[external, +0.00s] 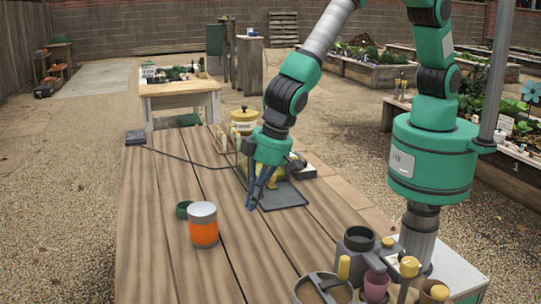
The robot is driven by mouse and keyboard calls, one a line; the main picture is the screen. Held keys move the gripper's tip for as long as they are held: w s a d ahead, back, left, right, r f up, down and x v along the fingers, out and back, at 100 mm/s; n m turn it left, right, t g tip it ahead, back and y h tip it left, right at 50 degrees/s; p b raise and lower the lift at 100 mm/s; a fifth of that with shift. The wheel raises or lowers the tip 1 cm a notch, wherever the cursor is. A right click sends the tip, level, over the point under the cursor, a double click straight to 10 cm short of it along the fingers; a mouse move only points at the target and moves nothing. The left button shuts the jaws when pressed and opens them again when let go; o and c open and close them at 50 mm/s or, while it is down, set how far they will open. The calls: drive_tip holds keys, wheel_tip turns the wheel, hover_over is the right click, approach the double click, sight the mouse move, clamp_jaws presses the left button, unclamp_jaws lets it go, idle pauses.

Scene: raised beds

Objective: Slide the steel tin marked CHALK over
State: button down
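A steel tin (203,225) with a broad orange band and a pale top stands upright on the wooden plank table (150,235), left of my gripper. I can read no CHALK marking on it in this view. My gripper (251,206) points down close to the tabletop, to the right of the tin and apart from it. Its blue fingers run together at the tips, and I see nothing between them.
A small green round thing (184,209) sits just behind the tin. A dark mat (284,196) lies right of my gripper, with a yellow-lidded container (244,116) farther back. A cable crosses the far tabletop. Cups and pots crowd the near right; planks left of the tin are clear.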

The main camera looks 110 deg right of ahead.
sight(216, 231)
drive_tip(key=b+x, duration=0.1)
drive_tip(key=x, duration=0.8)
drive_tip(key=shift+f, duration=0.3)
drive_tip(key=shift+w+d+f, duration=0.1)
drive_tip(key=shift+w+d, duration=0.05)
drive_tip(key=shift+w, duration=0.35)
drive_tip(key=shift+w+d+f, duration=0.1)
drive_tip(key=shift+w+d, duration=0.05)
drive_tip(key=shift+w, duration=0.3)
drive_tip(key=shift+w+d+r, duration=0.1)
drive_tip(key=shift+w+d, duration=0.1)
drive_tip(key=shift+w, duration=0.35)
drive_tip(key=shift+w+d, duration=0.15)
drive_tip(key=shift+w, duration=0.35)
drive_tip(key=shift+w+d+b, duration=0.25)
drive_tip(key=shift+w, duration=0.55)
drive_tip(key=shift+w+d+b, duration=0.25)
drive_tip(key=shift+w, duration=0.5)
drive_tip(key=shift+s+a, duration=0.1)
drive_tip(key=shift+s, duration=0.1)
